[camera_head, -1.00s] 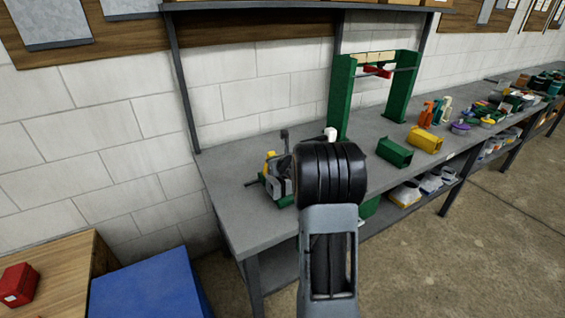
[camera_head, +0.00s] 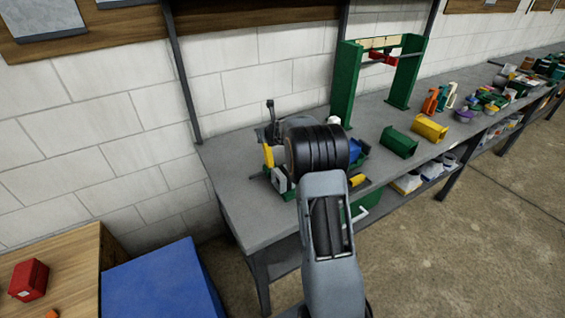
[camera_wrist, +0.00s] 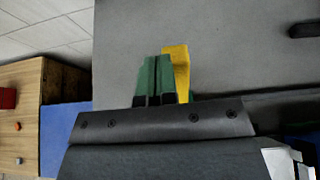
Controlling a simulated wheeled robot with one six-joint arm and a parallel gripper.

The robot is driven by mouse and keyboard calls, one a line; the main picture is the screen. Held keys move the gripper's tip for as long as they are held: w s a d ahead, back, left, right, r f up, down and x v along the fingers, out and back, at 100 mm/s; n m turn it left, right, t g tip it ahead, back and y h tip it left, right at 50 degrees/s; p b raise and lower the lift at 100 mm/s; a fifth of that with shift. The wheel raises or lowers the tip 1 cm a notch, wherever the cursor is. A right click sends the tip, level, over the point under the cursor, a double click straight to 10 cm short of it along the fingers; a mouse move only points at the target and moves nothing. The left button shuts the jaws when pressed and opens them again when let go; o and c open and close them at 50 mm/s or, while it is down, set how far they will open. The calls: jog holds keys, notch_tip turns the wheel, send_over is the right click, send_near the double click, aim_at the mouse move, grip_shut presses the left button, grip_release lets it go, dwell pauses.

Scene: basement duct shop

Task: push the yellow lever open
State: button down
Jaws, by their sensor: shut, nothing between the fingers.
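The yellow lever (camera_wrist: 181,62) shows in the wrist view as an upright yellow piece with a bend at its top, just right of my fingertips. My gripper (camera_wrist: 157,62) has two green fingers side by side, shut with nothing between them. They are beside the lever, and I cannot tell whether they touch it. Part of the lever's lower end is hidden behind the fingers and the dark gripper body. In the head view my black wrist hides the fingers. A yellow part (camera_head: 268,156) shows left of my wrist; I cannot tell if it is the lever.
The grey bench (camera_head: 228,200) is clear at its left end. A green bin (camera_head: 398,141), a yellow bin (camera_head: 429,127) and a green frame (camera_head: 345,85) stand to the right. A blue box (camera_head: 155,285) and a wooden table (camera_head: 75,262) are below left.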

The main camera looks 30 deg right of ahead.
jog(key=shift+w, duration=0.15)
jog(key=shift+r, duration=0.1)
jog(key=shift+w+d+r, duration=0.1)
jog(key=shift+d+r, duration=0.05)
dwell(0.4)
jog(key=shift+s+b, duration=0.3)
jog(key=s+r+p, duration=0.2)
jog(key=s+r, duration=0.6)
jog(key=r, duration=0.1)
jog(key=shift+r, duration=0.4)
jog(key=shift+w, duration=0.1)
